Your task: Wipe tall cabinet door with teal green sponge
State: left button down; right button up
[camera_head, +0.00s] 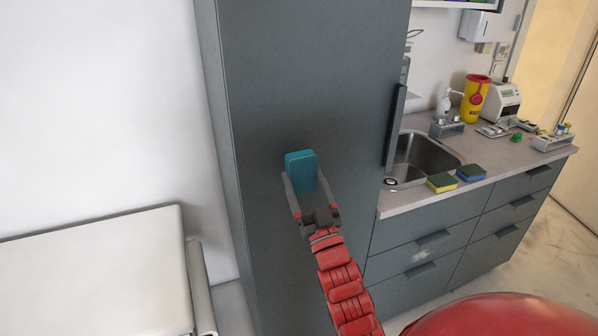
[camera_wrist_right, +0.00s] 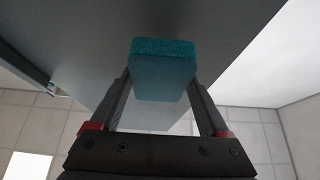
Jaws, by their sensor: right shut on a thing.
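The tall cabinet door (camera_head: 320,90) is a flat dark grey panel in the middle of the head view, with a vertical handle (camera_head: 395,128) at its right edge. My right gripper (camera_head: 306,185) is shut on the teal green sponge (camera_head: 301,172) in front of the door. In the right wrist view the sponge (camera_wrist_right: 163,72) sits between the two fingers, its far end at or very near the door surface (camera_wrist_right: 205,30). I cannot tell for sure whether it touches. My left gripper is not in view.
A counter (camera_head: 480,165) with a sink (camera_head: 425,158) stands right of the cabinet. It carries two sponges (camera_head: 441,182) (camera_head: 471,172), a yellow container (camera_head: 475,98) and a white device (camera_head: 501,100). A padded couch (camera_head: 95,275) is at the lower left.

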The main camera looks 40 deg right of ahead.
jog(key=shift+s+a, duration=0.2)
jog(key=shift+s, duration=0.55)
jog(key=shift+s, duration=0.1)
jog(key=shift+s+a+p, duration=0.2)
jog(key=shift+s+p, duration=0.1)
jog(key=shift+s, duration=0.4)
jog(key=shift+s+a+p, duration=0.15)
jog(key=shift+s+p, duration=0.1)
jog(key=shift+s, duration=0.45)
jog(key=shift+w, duration=0.1)
